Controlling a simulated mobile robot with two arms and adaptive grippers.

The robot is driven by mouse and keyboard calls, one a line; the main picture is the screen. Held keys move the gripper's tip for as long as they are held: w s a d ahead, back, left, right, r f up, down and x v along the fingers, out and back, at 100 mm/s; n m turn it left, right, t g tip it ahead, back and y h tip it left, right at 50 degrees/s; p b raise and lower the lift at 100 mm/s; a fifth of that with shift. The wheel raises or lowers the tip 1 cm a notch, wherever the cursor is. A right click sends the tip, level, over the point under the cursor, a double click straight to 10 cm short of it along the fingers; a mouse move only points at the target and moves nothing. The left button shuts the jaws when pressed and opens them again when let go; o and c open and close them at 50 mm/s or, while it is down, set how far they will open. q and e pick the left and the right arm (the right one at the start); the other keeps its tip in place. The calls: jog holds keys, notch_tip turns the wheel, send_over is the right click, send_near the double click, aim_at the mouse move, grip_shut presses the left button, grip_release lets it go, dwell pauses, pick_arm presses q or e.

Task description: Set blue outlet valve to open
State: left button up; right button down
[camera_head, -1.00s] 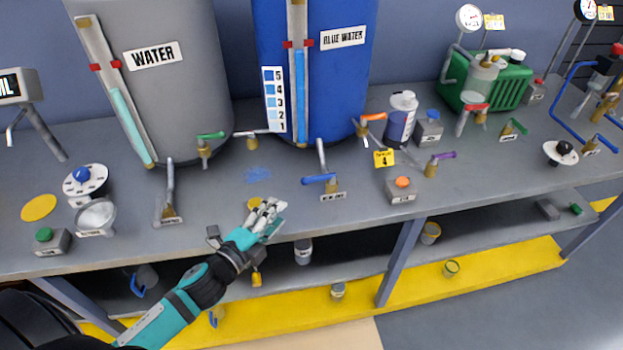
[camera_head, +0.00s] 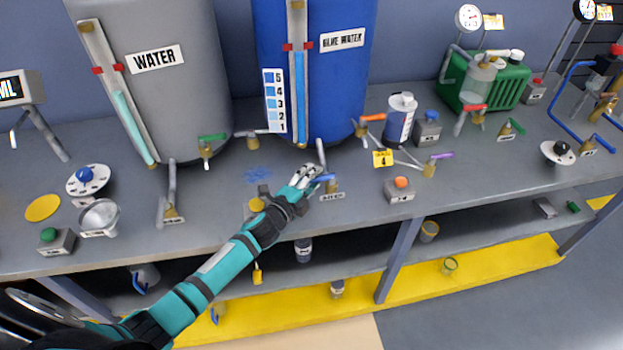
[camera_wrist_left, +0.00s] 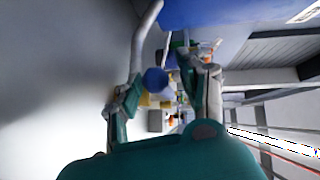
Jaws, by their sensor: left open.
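The blue outlet valve handle (camera_head: 326,178) sits on a small brass valve body (camera_head: 333,187) below the blue water tank (camera_head: 312,80), above a small label plate. A grey pipe (camera_head: 321,153) rises behind it. My left gripper (camera_head: 307,174) is at the left end of the handle and hides part of it. In the left wrist view, the fingers of my left gripper (camera_wrist_left: 172,78) are apart, and the round blue handle end (camera_wrist_left: 155,80) shows between them. I cannot tell whether a finger touches it. My right gripper is not in view.
A grey box with an orange button (camera_head: 400,189) stands to the right of the valve. A yellow tag (camera_head: 383,158) and a purple-handled valve (camera_head: 440,157) are beyond it. The water tank (camera_head: 155,80) stands to the left.

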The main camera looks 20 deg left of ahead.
pick_arm(q)
grip_shut()
jog(key=shift+f, duration=0.1)
